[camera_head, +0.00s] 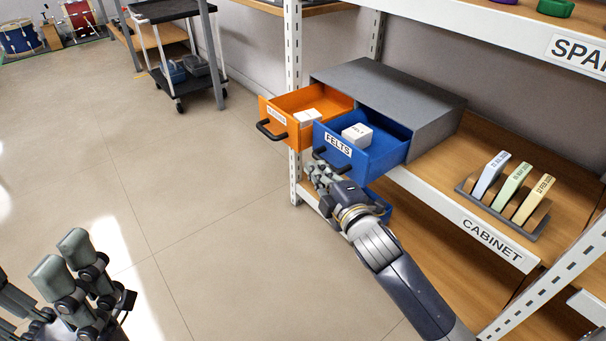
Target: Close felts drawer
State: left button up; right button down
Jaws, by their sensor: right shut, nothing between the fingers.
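The blue felts drawer (378,163), with a white FELTS label (338,144) on its front, stands pulled out of the grey cabinet (420,95). A white box (357,134) lies in it. My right gripper (318,172) is shut and empty, just below the front of the blue drawer, near its dark handle (322,157). I cannot tell whether it touches the drawer or handle. My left gripper (68,260) is at the lower left, over the floor and far from the cabinet. Its fingers stand apart.
An orange drawer (275,117) left of the blue one is also pulled out, with white boxes inside. A rack of upright coloured cards (509,200) stands on the wooden shelf to the right. White shelf posts (293,60) frame the cabinet. The floor at left is clear; a black cart (180,70) stands behind.

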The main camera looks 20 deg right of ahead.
aim_at(361, 140)
jog(key=d, duration=0.2)
jog(key=w+d+p, duration=0.1)
jog(key=d, duration=0.1)
jog(key=w+d+p, duration=0.1)
jog(key=d, duration=0.1)
jog(key=shift+w+d+r, duration=0.1)
jog(key=shift+d+r, duration=0.05)
jog(key=d, duration=0.2)
jog(key=w+d+p, duration=0.1)
jog(key=d, duration=0.1)
jog(key=w+d, duration=0.1)
jog(key=d, duration=0.1)
jog(key=shift+w+d, duration=0.25)
jog(key=shift+d, duration=0.15)
pick_arm(q)
jog(key=w+d+f+g+y, duration=0.1)
jog(key=w+f+g, duration=0.4)
jog(key=w, duration=0.2)
jog(key=w+d+f+g+y, duration=0.1)
jog(key=w+f+g, duration=0.4)
jog(key=w, duration=0.2)
jog(key=shift+w+d+f+m+g+y, duration=0.2)
jog(key=shift+w+m+g+y, duration=0.1)
jog(key=shift+y, duration=0.1)
pick_arm(e)
jog(key=shift+w+d, duration=0.25)
jog(key=shift+d, duration=0.5)
pick_arm(q)
jog(key=shift+p, duration=0.3)
